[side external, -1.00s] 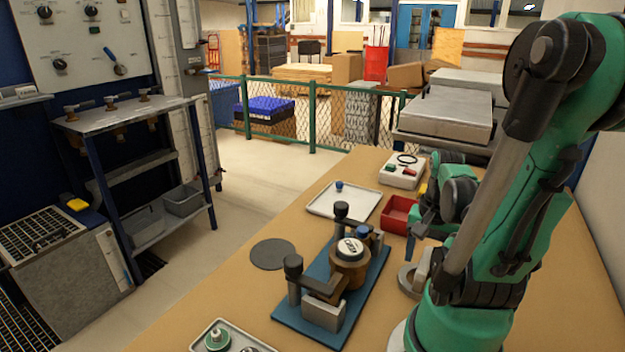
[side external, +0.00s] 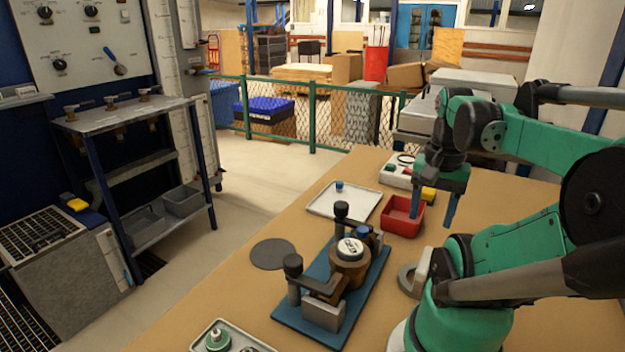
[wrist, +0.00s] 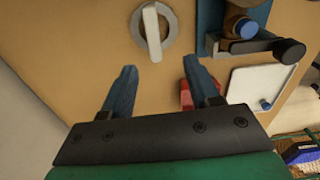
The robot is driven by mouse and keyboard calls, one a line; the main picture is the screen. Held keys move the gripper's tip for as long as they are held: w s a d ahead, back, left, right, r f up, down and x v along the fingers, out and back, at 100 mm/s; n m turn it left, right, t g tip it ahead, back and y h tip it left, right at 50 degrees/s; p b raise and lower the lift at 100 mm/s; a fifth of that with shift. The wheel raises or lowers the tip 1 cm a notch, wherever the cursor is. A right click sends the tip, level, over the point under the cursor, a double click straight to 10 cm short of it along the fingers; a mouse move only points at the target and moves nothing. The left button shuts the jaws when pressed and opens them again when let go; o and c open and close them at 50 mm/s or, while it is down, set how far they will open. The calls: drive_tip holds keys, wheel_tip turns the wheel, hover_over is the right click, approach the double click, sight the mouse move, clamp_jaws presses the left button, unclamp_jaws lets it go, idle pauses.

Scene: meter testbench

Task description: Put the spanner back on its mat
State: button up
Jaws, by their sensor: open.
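My gripper (side external: 431,218) is open and empty, pointing down above the bench beside the red bin. In the wrist view its two blue fingers (wrist: 159,64) are apart with bare bench between them. No spanner can be made out for certain. A flat grey ring (side external: 405,281) with a pale bar (side external: 423,266) at it lies near my base; in the wrist view the pale bar (wrist: 152,32) lies across the ring (wrist: 138,38), beyond the fingertips. A dark round mat (side external: 273,254) lies bare on the bench, left of the blue fixture.
A blue-based clamp fixture (side external: 292,316) holds a round meter in mid-bench. A red bin (side external: 402,216), a white tray (side external: 325,204) and a button box (side external: 397,178) stand behind it. Another tray (side external: 197,338) with parts is at the front.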

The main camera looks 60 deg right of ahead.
drive_tip(key=w+a+n+t, duration=0.1)
drive_tip(key=w+n, duration=0.2)
drive_tip(key=w, duration=0.1)
drive_tip(key=w+a+n+t+h, duration=0.1)
drive_tip(key=w+a+n, duration=0.1)
drive_tip(key=w+n, duration=0.1)
drive_tip(key=w+a+n+t, duration=0.1)
drive_tip(key=w+a+n, duration=0.1)
drive_tip(key=w, duration=0.3)
drive_tip(key=shift+w+f+n+h, duration=0.15)
drive_tip(key=shift+f+n+h, duration=0.2)
drive_tip(key=shift+n, duration=0.45)
drive_tip(key=w+a+n+t, duration=0.2)
drive_tip(key=w+a+n, duration=0.2)
drive_tip(key=a, duration=0.2)
drive_tip(key=shift+w+r+n+t, duration=0.3)
drive_tip(key=shift+w+n, duration=0.05)
drive_tip(key=shift+n, duration=0.05)
drive_tip(key=shift+o, duration=0.4)
drive_tip(key=a+n, duration=0.1)
drive_tip(key=w+a+n+t+y, duration=0.1)
drive_tip(key=a, duration=0.1)
drive_tip(key=w+a+n+y, duration=0.1)
drive_tip(key=a, duration=0.1)
drive_tip(key=shift+a+r+t, duration=0.1)
drive_tip(key=shift+r+t, duration=0.15)
drive_tip(key=shift+t, duration=0.05)
